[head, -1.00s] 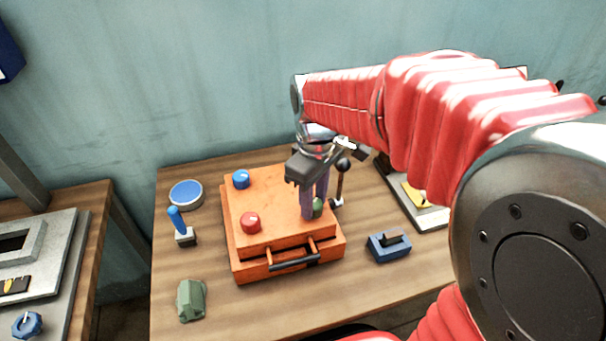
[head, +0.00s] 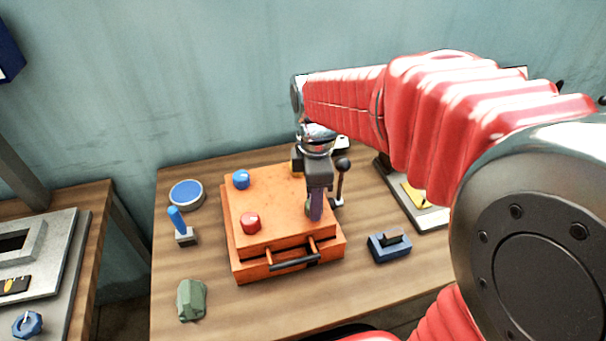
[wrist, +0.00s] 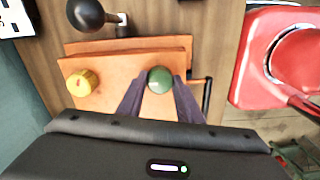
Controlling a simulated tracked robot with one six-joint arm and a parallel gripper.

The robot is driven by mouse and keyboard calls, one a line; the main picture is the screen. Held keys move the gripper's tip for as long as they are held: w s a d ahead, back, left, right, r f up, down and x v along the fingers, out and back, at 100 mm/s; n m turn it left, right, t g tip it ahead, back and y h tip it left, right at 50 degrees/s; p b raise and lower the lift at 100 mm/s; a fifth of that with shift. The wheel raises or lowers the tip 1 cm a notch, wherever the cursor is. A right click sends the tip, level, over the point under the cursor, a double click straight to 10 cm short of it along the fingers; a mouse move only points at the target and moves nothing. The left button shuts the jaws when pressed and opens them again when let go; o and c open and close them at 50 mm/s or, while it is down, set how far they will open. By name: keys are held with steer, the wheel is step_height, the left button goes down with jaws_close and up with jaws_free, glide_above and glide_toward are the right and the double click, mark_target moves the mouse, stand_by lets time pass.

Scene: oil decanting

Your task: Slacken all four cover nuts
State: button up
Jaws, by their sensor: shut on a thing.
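The orange box (head: 275,213) stands on the wooden table with four coloured knob-like nuts on its cover. The blue nut (head: 241,180) is at the back left and the red nut (head: 251,223) at the front left. The yellow nut (head: 294,168) is at the back right, partly behind my gripper; it shows clearly in the wrist view (wrist: 82,83). My gripper (head: 315,208) points down at the front right corner. It is shut on the green nut (wrist: 160,80), with a finger on either side. The head view mostly hides this nut.
A black-knobbed lever (head: 342,168) stands right of the box. A blue block (head: 389,245) lies at the right, a green lump (head: 191,299) at the front left. A blue-handled item (head: 179,225) and round blue-topped dish (head: 186,194) are at the left.

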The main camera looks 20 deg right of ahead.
stand_by(0.4)
steer(key=o, duration=1)
steer(key=shift+o, duration=0.2)
steer(key=shift+r, duration=0.1)
step_height(320, 180, up, 14)
steer(key=shift+f, duration=0.2)
